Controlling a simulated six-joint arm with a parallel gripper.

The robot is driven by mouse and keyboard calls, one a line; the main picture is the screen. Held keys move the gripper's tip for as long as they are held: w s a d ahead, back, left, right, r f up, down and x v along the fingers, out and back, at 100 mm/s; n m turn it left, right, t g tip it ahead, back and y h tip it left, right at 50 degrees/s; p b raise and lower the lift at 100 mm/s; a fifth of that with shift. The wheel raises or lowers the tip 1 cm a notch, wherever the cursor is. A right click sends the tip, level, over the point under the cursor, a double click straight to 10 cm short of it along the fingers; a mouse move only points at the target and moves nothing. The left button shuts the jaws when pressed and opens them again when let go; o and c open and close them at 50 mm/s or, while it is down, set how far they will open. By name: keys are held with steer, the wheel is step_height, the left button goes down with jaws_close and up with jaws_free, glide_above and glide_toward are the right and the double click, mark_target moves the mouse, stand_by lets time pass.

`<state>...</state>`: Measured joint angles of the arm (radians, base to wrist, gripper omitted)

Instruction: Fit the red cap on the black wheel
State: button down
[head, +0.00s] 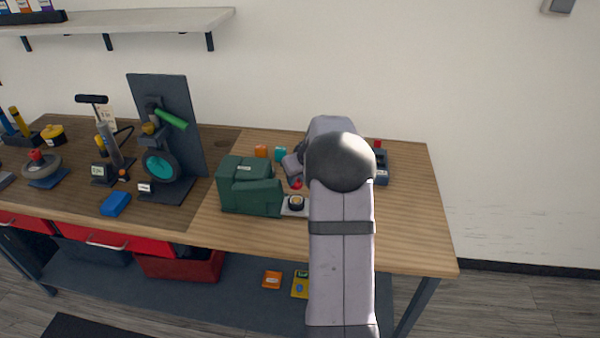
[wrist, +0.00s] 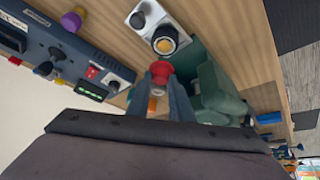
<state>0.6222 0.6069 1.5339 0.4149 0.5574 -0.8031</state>
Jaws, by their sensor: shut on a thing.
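The red cap (wrist: 160,68) sits between the fingertips of my gripper (wrist: 161,77), which is shut on it. In the head view the cap (head: 297,185) shows as a small red spot just left of my arm. The black wheel (wrist: 165,40) has a pale gold centre and sits on a light grey plate (wrist: 150,14). In the wrist view the cap appears just below the wheel, apart from it. In the head view the wheel (head: 296,203) is beside the green housing, nearer than the cap. My arm hides part of the bench around it.
The dark green housing (head: 250,187) stands close beside the wheel. Orange (head: 261,151) and teal (head: 281,154) blocks lie behind it. A dark device with sockets (wrist: 62,50) and a purple knob (wrist: 71,21) are on the other side. The bench's front right is clear.

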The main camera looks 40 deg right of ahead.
mark_target(298, 187)
steer(key=shift+f, duration=0.2)
steer(key=shift+f+b, duration=1.25)
steer(key=shift+f, duration=0.75)
steer(key=shift+f+b, duration=0.6)
steer(key=shift+b, duration=0.15)
steer(key=shift+f+b, duration=0.2)
steer(key=shift+b, duration=0.65)
stand_by(0.4)
steer(key=c, duration=1.1)
jaws_free()
steer(key=shift+r, duration=0.1)
steer(key=shift+w+r+p, duration=0.1)
steer(key=shift+r+p, duration=1.2)
steer(key=shift+r, duration=0.75)
steer(key=shift+r+p, duration=0.6)
steer(key=shift+r, duration=0.3)
